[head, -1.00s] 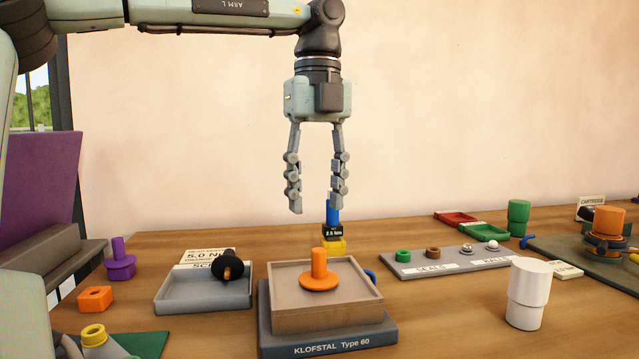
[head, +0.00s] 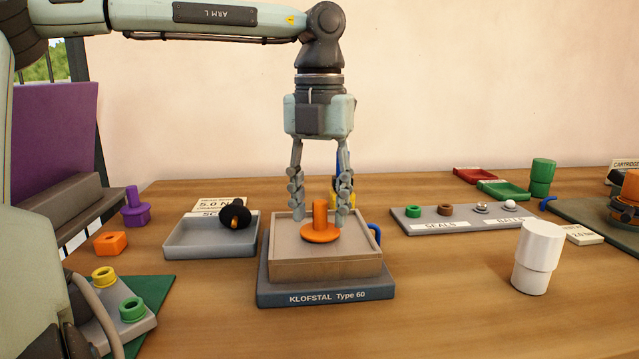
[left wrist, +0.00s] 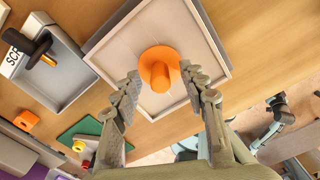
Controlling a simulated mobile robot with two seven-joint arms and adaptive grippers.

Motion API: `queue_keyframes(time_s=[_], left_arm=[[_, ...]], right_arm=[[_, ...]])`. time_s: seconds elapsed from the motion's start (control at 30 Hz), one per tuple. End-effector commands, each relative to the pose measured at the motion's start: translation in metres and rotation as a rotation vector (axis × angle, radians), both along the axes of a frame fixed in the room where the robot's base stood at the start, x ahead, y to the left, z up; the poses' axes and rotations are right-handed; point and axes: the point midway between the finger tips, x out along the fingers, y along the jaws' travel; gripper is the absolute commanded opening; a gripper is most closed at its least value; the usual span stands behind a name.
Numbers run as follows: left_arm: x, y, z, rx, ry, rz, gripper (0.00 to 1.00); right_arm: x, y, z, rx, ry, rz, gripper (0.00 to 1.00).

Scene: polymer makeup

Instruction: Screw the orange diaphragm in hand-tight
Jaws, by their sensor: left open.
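The orange diaphragm (head: 320,231) has a round flange and an upright stem. It sits in the shallow tray top of the block (head: 325,269) labelled KLOFSTAL Type 60. My left gripper (head: 320,218) points down over the block, with its open fingers on either side of the orange stem. In the left wrist view, the diaphragm (left wrist: 159,70) shows between and just beyond the fingertips (left wrist: 166,82), with a gap on both sides. Whether the fingers touch it is not visible, but they look apart from it. My right gripper is not in view.
A grey tray (head: 180,246) with a black-handled tool (head: 236,214) stands left of the block. A seals rack (head: 425,226) and a white cup (head: 537,257) stand right. A blue and yellow driver is mostly hidden behind the gripper. The front table is clear.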

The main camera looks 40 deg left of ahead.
Motion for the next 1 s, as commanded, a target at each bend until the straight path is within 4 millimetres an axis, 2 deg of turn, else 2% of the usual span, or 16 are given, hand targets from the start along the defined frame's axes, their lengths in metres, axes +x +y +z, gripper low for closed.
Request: queue_keyframes(time_s=[0.3, 0.6, 0.67, 0.83, 1.0], left_arm=[[0.0, -0.0001, -0.0031, -0.001, 0.0, 0.001, 0.43], [0.0, -0.0001, -0.0028, -0.001, 0.0, 0.001, 0.06], [0.0, -0.0001, -0.0028, -0.001, 0.0, 0.001, 0.0], [0.0001, -0.0002, -0.002, -0.001, 0.0, -0.01, 0.0], [0.0001, -0.0003, -0.001, -0.002, -0.001, -0.107, 0.0]], right_arm=[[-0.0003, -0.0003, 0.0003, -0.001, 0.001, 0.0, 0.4], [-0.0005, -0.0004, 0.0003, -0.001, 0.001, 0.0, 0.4], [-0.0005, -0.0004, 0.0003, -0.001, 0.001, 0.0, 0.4], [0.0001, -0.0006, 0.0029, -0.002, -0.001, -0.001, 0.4], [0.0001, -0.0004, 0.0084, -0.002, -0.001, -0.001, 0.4]])
